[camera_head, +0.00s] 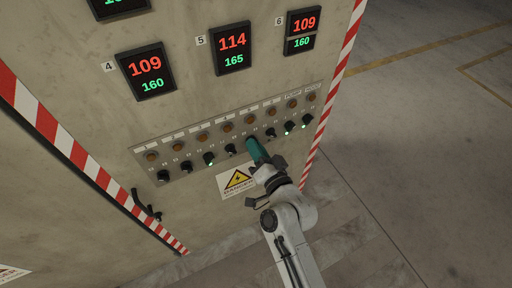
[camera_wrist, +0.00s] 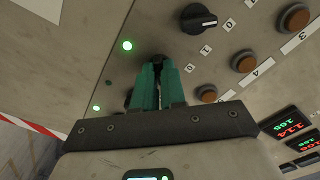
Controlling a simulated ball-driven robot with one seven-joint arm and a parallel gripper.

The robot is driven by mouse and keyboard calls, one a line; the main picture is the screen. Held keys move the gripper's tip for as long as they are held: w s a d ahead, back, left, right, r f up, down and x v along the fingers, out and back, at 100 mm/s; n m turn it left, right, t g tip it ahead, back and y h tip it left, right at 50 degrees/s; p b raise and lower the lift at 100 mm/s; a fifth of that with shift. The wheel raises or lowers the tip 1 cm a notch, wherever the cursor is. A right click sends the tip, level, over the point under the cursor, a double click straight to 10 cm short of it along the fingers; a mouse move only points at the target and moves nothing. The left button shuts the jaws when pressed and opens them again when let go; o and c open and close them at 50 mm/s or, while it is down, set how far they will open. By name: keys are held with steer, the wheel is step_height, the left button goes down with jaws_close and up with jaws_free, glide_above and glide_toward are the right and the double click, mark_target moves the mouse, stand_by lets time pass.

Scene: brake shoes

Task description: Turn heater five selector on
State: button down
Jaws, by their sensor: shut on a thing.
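The control panel (camera_head: 225,133) carries a row of orange lamps above a row of black selector knobs. My gripper (camera_head: 254,148), with teal fingers, reaches the fifth knob position from the left and covers most of that selector. In the wrist view, my gripper (camera_wrist: 158,84) is shut on a black knob, the heater five selector (camera_wrist: 157,60), whose top shows between the fingertips. Its pointer direction is hidden. A green light (camera_wrist: 127,45) glows just left of it. An orange lamp (camera_wrist: 207,93) is to its right. Display 5 (camera_head: 232,48) reads 114 over 165.
The neighbouring selector knob (camera_wrist: 198,18) is close to my fingers, with 0 and 1 marks beside it. A yellow warning sign (camera_head: 238,181) is below the row. A black handle (camera_head: 145,205) sticks out at lower left. Open floor (camera_head: 420,130) lies to the right.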

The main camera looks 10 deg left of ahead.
steer(key=shift+f, duration=0.1)
steer(key=c, duration=1.2)
jaws_free()
steer(key=b+v, duration=0.2)
steer(key=v, duration=0.8)
steer(key=shift+s+d+b, duration=0.3)
steer(key=s+d+f+n+g+h, duration=0.2)
steer(key=s+d+f+g+h, duration=0.3)
steer(key=s+d, duration=0.4)
steer(key=s+d+f+n+g+h, duration=0.1)
steer(key=s+d+f+g+h, duration=0.2)
steer(key=s+d+f+g, duration=0.55)
steer(key=s+d+r+m+h, duration=0.1)
steer(key=s+d+r+h, duration=0.1)
steer(key=s+d, duration=0.6)
steer(key=shift+d+r, duration=0.25)
steer(key=shift+d, duration=0.45)
